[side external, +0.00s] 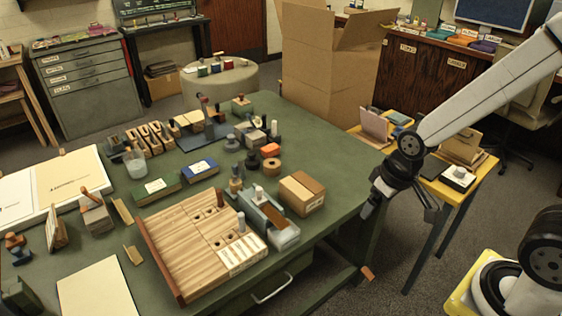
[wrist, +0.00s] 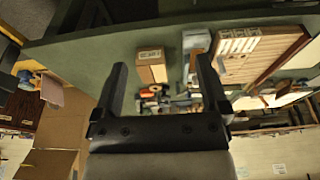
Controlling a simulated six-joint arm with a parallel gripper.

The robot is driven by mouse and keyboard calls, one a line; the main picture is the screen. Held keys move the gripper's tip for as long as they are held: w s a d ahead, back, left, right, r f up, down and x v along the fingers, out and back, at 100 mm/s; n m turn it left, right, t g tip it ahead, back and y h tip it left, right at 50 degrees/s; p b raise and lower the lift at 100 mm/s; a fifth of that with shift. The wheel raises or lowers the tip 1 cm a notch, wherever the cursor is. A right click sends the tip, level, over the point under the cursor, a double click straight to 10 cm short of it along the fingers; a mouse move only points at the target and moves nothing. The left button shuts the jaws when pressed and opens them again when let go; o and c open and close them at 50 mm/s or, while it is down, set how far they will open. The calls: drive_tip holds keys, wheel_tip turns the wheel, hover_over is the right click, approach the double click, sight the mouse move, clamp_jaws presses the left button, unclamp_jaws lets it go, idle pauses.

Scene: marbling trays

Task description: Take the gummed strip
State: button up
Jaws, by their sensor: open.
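My gripper (side external: 402,210) is open and empty, beyond the right edge of the green table (side external: 325,150). In the wrist view my gripper (wrist: 161,66) has its two fingers wide apart with nothing between them. I cannot tell for sure which thing is the gummed strip. Small tan strips (side external: 122,211) (side external: 133,256) lie left of the wooden tray (side external: 158,258). All of these are apart from my gripper.
A cardboard box (side external: 297,196) and a blue-grey holder (side external: 262,208) stand right of the tray. The table's right side is mostly clear. A yellow side table (side external: 452,192) stands behind my gripper.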

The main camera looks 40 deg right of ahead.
drive_tip(key=w+a+f+m+t, duration=0.1)
drive_tip(key=w+a+f+t, duration=0.25)
drive_tip(key=w+f, duration=0.3)
drive_tip(key=w+a+f+t, duration=0.2)
drive_tip(key=w+f+t, duration=0.3)
drive_tip(key=w, duration=0.3)
drive_tip(key=s+a+f+n+t, duration=0.1)
drive_tip(key=s+a+f+t, duration=0.1)
drive_tip(key=s+f+t, duration=0.2)
wheel_tip(320, 180, down, 3)
drive_tip(key=t, duration=0.3)
drive_tip(key=shift+a+f, duration=0.15)
drive_tip(key=shift+a, duration=0.2)
drive_tip(key=shift+w, duration=0.1)
drive_tip(key=shift+w, duration=1.25)
drive_tip(key=shift+w, duration=0.1)
